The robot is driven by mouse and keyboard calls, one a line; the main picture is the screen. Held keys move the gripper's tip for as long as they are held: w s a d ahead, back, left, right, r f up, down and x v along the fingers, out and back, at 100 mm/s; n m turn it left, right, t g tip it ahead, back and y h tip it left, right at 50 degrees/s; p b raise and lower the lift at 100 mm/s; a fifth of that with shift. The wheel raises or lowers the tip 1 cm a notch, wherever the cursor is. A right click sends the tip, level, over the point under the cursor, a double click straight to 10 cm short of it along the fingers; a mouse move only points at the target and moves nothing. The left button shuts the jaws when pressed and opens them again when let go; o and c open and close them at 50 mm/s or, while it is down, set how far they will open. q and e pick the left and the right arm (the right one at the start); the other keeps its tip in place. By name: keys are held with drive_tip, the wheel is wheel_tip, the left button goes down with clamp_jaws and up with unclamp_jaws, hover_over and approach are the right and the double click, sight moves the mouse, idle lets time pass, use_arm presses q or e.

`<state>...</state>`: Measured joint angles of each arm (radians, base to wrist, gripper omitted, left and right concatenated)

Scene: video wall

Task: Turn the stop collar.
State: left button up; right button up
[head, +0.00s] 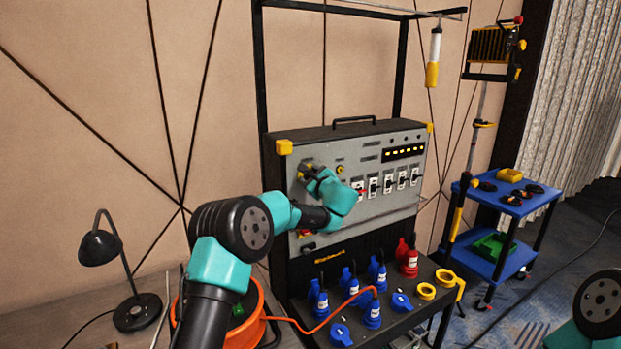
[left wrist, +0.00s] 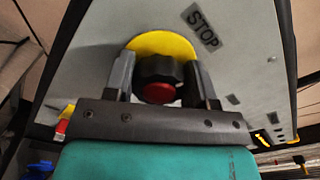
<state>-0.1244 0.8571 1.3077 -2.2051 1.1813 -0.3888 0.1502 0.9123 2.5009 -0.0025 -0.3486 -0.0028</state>
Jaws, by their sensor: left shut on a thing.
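In the left wrist view the stop collar is a black knob-like ring (left wrist: 158,72) around a red button (left wrist: 160,92), in front of a yellow round plate (left wrist: 163,43). A "STOP" label (left wrist: 201,27) is on the grey panel beside it. My left gripper (left wrist: 160,78) has its two fingers on either side of the black collar and is shut on it. In the head view my left gripper (head: 309,172) reaches the upper left of the grey panel (head: 330,232), and my arm hides most of the collar. My right gripper is not in view; only part of my right arm shows at the lower right edge.
Switches (head: 388,183) line the panel to the right of my arm. Blue plugs (head: 352,285) and a red plug (head: 408,262) stand on the shelf below. An orange cable reel (head: 246,318) sits below my left arm. A desk lamp (head: 101,248) stands at the left, a blue cart (head: 515,203) at the right.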

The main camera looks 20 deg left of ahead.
use_arm(q)
drive_tip(key=m, duration=0.6)
drive_tip(key=shift+w+d+r, duration=0.1)
drive_tip(key=shift+m, duration=0.3)
drive_tip(key=o, duration=0.9)
drive_tip(key=shift+o, duration=0.2)
drive_tip(key=v, duration=1.7)
drive_tip(key=shift+d, duration=0.1)
